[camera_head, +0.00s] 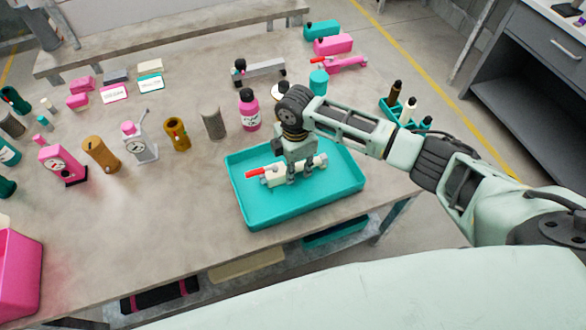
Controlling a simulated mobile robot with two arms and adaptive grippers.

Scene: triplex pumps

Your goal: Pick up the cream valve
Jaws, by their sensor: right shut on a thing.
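The cream valve (308,167) has a cream body and a red lever at its left end. It lies in the teal tray (257,213) on the table. My right gripper (302,172) points down over the tray and is shut on the valve near its middle. I cannot tell whether the valve still touches the tray floor. The gripper's fingers hide part of the valve body. My left gripper does not show.
A pink bottle (249,112) and a grey cylinder (213,122) stand behind the tray. Pink and grey gauges, brown cylinders and labelled blocks fill the table's left side. A teal rack (405,112) with small bottles is at the right. The table front, left of the tray, is clear.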

